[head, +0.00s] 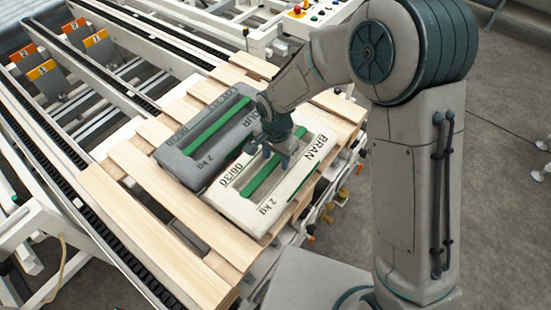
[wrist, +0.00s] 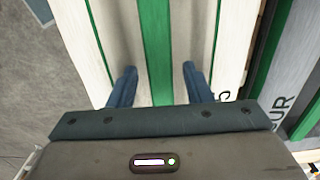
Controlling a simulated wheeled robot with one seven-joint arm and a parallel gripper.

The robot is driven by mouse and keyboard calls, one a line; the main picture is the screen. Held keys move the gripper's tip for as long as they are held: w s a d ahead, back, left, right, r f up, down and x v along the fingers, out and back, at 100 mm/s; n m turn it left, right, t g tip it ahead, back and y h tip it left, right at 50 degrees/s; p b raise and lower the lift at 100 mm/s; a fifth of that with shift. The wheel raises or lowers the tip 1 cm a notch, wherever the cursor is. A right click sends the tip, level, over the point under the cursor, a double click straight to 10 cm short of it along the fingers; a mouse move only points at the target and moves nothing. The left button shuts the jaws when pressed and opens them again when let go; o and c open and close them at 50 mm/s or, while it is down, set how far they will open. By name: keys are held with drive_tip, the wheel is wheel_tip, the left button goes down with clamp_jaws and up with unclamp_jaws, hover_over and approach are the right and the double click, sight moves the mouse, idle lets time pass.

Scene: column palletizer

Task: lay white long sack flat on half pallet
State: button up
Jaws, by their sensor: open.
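The white long sack (head: 287,178), marked BRAN, 2 kg, with green stripes, lies flat on the wooden half pallet (head: 153,183), along its near right side. My gripper (head: 272,153) is just over the sack's upper middle. In the wrist view my gripper (wrist: 160,78) has its two blue fingers apart, on either side of the middle green stripe of the white sack (wrist: 133,35). I cannot tell whether the fingertips touch the sack. A grey sack (head: 207,140), marked 2 kg, lies beside it on the pallet, to the left.
A conveyor frame with dark chains (head: 70,185) runs left of and under the pallet. Orange and yellow numbered plates (head: 41,70) stand at upper left. A control panel with buttons (head: 310,12) is at the top. Bare slats show at the pallet's left end.

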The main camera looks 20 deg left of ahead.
sight(276, 160)
wheel_tip(276, 160, up, 10)
drive_tip(key=shift+r, duration=0.25)
drive_tip(key=d+r+n+t, duration=0.1)
drive_tip(key=d+r, duration=0.3)
drive_tip(key=d, duration=0.5)
drive_tip(key=d+r+t, duration=0.1)
drive_tip(key=d+r, duration=0.3)
drive_tip(key=d, duration=0.6)
drive_tip(key=s+d+r+n, duration=0.2)
drive_tip(key=s+d, duration=0.6)
drive_tip(key=d, duration=0.5)
drive_tip(key=shift+s+t, duration=0.4)
drive_tip(key=shift+d, duration=0.1)
drive_tip(key=shift+r+p, duration=0.6)
drive_tip(key=shift+r, duration=0.1)
